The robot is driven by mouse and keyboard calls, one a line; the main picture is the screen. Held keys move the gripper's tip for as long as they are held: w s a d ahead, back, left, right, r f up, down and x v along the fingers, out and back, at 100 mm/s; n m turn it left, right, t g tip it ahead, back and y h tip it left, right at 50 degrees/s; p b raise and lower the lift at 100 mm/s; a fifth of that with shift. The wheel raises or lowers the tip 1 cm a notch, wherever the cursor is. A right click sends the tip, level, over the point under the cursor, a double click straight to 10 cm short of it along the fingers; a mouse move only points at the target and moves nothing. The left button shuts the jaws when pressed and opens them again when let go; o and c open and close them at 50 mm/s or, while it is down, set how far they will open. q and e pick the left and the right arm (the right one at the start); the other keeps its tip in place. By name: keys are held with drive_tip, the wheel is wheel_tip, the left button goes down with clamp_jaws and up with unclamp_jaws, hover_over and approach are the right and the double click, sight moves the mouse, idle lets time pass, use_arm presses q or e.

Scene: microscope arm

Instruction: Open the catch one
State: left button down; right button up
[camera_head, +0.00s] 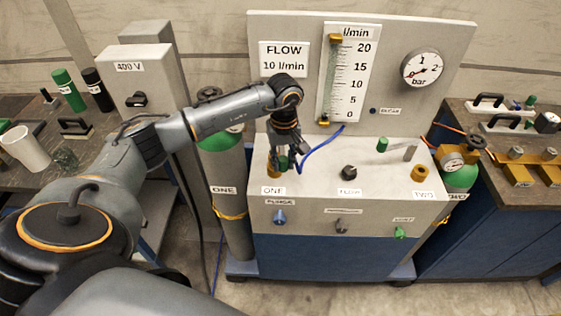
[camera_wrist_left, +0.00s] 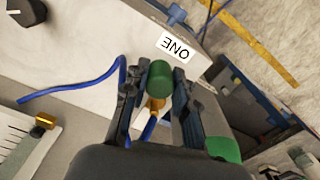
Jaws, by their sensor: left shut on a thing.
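The label ONE (camera_head: 272,191) is on the sloping top of the light grey panel (camera_head: 320,200), and it also shows in the wrist view (camera_wrist_left: 175,47). Behind it a green cylinder (camera_wrist_left: 160,82) stands by a brass fitting (camera_wrist_left: 155,103). My left gripper (camera_head: 287,163) reaches down over them from above, and its fingers (camera_wrist_left: 160,95) lie on either side of the green cylinder, shut on it. The fingers hide part of the cylinder and fitting. A blue hose (camera_head: 318,154) runs to this spot. I cannot tell whether the catch is open. My right gripper is not in view.
To the right on the panel are a black knob (camera_head: 349,172), another green cylinder (camera_head: 382,145), a grey lever (camera_head: 410,153) and a brass fitting (camera_head: 420,173) by the label TWO. A gas bottle (camera_head: 229,165) stands close on the left. The upright gauge board (camera_head: 300,95) rises behind.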

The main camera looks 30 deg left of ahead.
use_arm(q)
drive_tip(key=shift+w+d+f+n+b, duration=0.1)
drive_tip(key=shift+w+d+n+b, duration=0.15)
drive_tip(key=shift+d+n+b, duration=0.1)
drive_tip(key=w+d+n+b, duration=0.5)
drive_tip(key=w+n+b, duration=0.3)
drive_tip(key=w+n, duration=0.3)
drive_tip(key=shift+w+b, duration=0.3)
drive_tip(key=shift+r+n, duration=0.2)
drive_tip(key=shift+n, duration=0.05)
drive_tip(key=shift+a, duration=0.1)
drive_tip(key=c, duration=1.1)
unclamp_jaws()
drive_tip(key=shift+o, duration=0.2)
